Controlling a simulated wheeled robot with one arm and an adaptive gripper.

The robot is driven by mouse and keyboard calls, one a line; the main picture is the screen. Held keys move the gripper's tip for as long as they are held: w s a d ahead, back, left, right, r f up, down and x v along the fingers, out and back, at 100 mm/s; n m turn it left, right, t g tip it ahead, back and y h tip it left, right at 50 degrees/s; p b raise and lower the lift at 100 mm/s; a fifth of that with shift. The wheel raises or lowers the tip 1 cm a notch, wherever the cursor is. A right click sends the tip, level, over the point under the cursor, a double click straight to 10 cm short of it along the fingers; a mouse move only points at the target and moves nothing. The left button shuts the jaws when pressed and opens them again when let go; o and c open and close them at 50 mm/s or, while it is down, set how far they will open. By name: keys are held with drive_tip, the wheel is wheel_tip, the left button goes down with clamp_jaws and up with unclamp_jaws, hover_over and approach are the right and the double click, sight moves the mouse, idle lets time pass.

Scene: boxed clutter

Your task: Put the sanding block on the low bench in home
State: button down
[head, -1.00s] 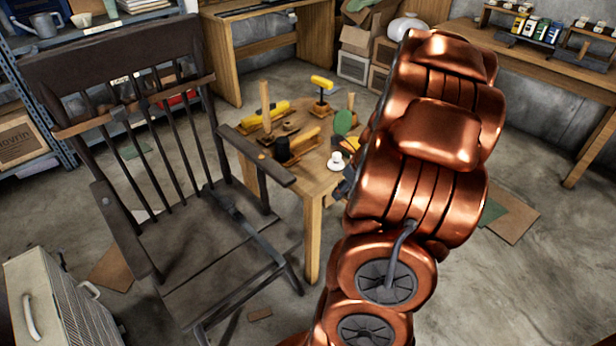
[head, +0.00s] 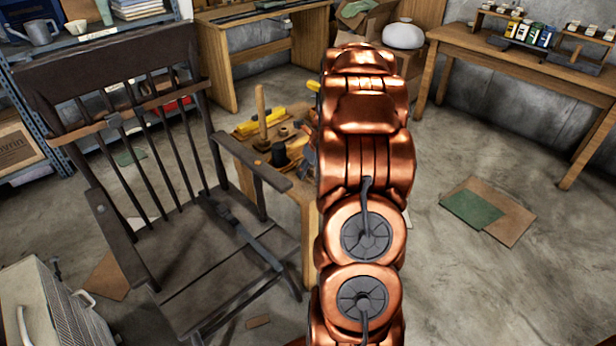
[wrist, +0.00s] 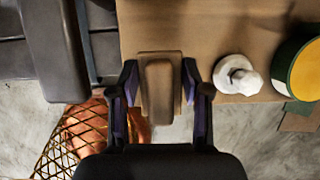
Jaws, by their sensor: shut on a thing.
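A tan sanding block (wrist: 159,85) with a rounded raised top is between the two fingers of my gripper (wrist: 160,88) in the wrist view. The fingers press on its left and right sides. It appears over the edge of the low bench (wrist: 215,25), with concrete floor below; its height above the bench is unclear. In the head view the low bench (head: 236,149) stands behind the chair, its right part hidden by my copper arm. The block is hidden there. No place marked as home can be made out.
A white knobbed thing (wrist: 238,75) and a green-and-yellow round thing (wrist: 302,68) are right of the block. A yellow tool (head: 262,121), an upright wooden post (head: 262,112) and a black cylinder (head: 279,153) crowd the bench. A dark chair (head: 205,250) stands close in front.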

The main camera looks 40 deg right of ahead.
sight(308, 177)
drive_tip(key=shift+w+f, duration=0.15)
drive_tip(key=shift+f, duration=1.6)
drive_tip(key=c, duration=0.5)
unclamp_jaws()
drive_tip(key=shift+f, duration=0.1)
drive_tip(key=shift+c, duration=0.2)
